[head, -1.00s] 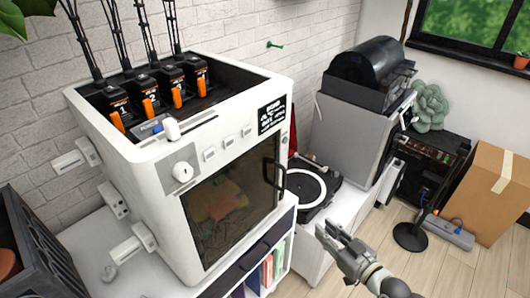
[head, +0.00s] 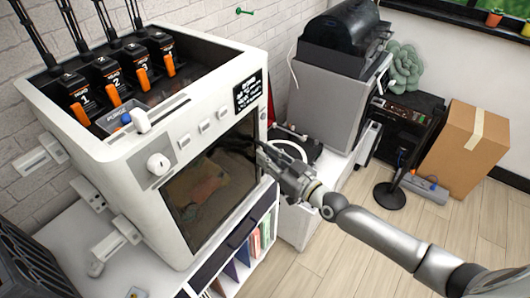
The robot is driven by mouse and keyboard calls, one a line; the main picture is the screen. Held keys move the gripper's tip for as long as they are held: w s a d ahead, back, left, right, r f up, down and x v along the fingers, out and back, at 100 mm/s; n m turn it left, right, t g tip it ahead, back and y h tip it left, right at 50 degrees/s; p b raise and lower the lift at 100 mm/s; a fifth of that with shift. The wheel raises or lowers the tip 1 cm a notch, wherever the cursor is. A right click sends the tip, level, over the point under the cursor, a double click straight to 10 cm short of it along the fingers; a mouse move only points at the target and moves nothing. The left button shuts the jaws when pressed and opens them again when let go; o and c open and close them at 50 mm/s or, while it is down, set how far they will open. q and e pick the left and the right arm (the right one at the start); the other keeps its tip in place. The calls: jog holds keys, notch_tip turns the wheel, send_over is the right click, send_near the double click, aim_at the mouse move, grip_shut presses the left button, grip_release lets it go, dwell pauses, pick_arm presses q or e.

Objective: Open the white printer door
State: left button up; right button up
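The white printer (head: 115,168) stands on a white cabinet at the left. Its dark glazed door (head: 212,190) is closed in the front face. The black handle is at the door's right edge and is mostly hidden by my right gripper (head: 266,158). The gripper's dark fingertips are at the handle. I cannot tell whether they are around it or only beside it, or how far apart they are. My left gripper is not in view.
A turntable (head: 290,150) sits just behind my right gripper. The cabinet's shelf below the printer holds books (head: 256,243). A grey machine (head: 330,100), a cardboard box (head: 468,150) and a black stand (head: 389,195) are farther right. The wooden floor (head: 340,262) in front is clear.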

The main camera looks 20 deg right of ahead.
jog(key=shift+w+a, duration=0.3)
jog(key=shift+w, duration=0.35)
grip_shut()
jog(key=shift+s, duration=0.1)
